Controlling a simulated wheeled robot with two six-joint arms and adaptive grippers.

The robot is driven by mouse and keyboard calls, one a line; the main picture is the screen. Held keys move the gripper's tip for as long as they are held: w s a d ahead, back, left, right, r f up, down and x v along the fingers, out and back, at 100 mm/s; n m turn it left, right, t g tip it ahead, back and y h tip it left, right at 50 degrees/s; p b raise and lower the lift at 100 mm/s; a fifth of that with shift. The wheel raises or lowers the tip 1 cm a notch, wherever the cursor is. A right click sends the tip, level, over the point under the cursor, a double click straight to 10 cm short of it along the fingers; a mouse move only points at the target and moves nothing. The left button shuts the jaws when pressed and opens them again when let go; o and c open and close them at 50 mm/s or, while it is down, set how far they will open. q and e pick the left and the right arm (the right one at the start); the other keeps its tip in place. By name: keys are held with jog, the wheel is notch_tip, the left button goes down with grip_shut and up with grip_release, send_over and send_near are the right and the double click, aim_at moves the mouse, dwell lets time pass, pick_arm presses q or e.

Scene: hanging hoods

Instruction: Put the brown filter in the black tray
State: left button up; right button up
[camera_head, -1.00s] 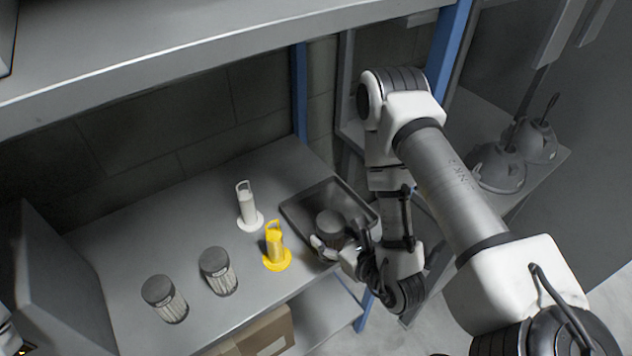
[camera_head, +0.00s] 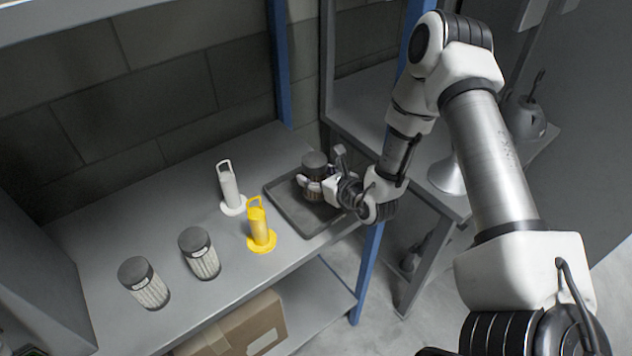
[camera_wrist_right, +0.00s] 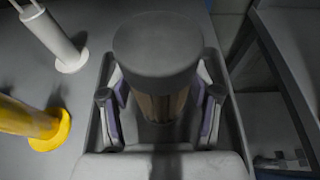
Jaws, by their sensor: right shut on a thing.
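The brown filter (camera_head: 314,168) has a dark grey round cap and a brown pleated body. My right gripper (camera_head: 318,188) is shut on it and holds it upright over the black tray (camera_head: 286,209). In the right wrist view the brown filter (camera_wrist_right: 160,104) stands between the two fingers of my right gripper (camera_wrist_right: 160,110), with the tray (camera_wrist_right: 236,130) around and under it. I cannot tell whether the filter's base touches the tray floor. My left gripper is not in view.
A white handled holder (camera_head: 229,188) and a yellow one (camera_head: 259,228) stand left of the tray. Two white pleated filters (camera_head: 200,254) (camera_head: 145,284) stand further left on the grey shelf. A cardboard box (camera_head: 240,328) sits on the level below. A blue post (camera_head: 367,262) stands at the shelf's right end.

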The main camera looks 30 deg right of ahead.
jog(key=shift+w+f, duration=0.15)
jog(key=shift+f, duration=0.55)
jog(key=shift+w, duration=0.1)
jog(key=o, duration=1.3)
jog(key=shift+s, duration=0.2)
jog(key=shift+o, duration=0.2)
jog(key=shift+w, duration=0.1)
